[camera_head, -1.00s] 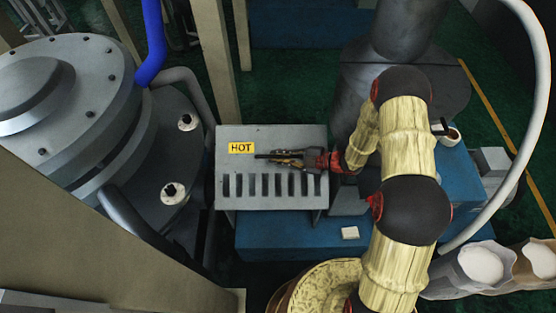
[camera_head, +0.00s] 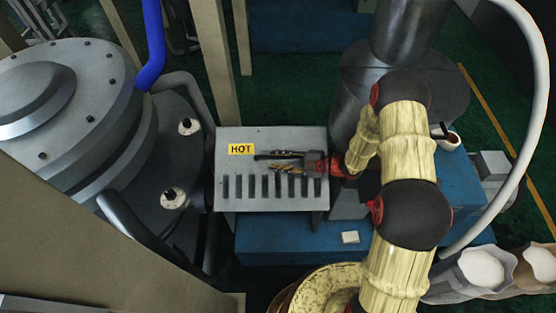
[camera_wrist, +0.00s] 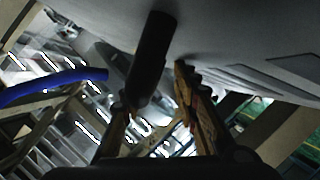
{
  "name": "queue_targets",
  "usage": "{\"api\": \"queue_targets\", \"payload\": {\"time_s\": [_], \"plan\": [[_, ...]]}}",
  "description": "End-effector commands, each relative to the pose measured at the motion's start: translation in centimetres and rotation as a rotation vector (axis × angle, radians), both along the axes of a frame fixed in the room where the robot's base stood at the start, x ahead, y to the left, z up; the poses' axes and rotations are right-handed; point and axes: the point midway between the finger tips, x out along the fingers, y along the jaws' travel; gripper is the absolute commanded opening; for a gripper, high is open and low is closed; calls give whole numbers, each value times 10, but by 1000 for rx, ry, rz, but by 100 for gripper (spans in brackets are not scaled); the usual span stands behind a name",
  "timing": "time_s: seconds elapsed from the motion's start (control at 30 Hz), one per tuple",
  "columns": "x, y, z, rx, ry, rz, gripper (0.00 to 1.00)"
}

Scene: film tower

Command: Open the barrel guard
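The barrel guard (camera_head: 232,168) is a grey box cover with a yellow HOT label (camera_head: 241,149) and a row of dark slots along its near side. It looks shut in the head view. A dark bar handle (camera_head: 268,156) lies over its top. My gripper (camera_head: 279,162) reaches in from the right, over the guard. In the wrist view the dark handle (camera_wrist: 154,50) is between the spread fingers of my gripper (camera_wrist: 151,86), close to the left finger. I cannot tell whether they touch. The guard's grey surface (camera_wrist: 235,30) fills the upper right there.
A large grey bolted vessel (camera_head: 85,80) with a blue hose (camera_head: 153,45) stands left. Tan posts (camera_head: 213,60) rise behind the guard. A blue base (camera_head: 280,240) lies under it. A grey cylinder (camera_head: 355,95) stands at the right, and a white hose (camera_head: 535,80) curves at the far right.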

Motion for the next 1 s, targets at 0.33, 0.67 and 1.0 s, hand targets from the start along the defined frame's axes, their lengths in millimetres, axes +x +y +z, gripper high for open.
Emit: {"api": "queue_targets", "payload": {"time_s": [0.33, 0.67, 1.0], "plan": [[1, 0, 42, -1, -4, 0, 30], [1, 0, 92, 0, -1, 0, 30], [1, 0, 100, 0, 0, 0, 30]]}}
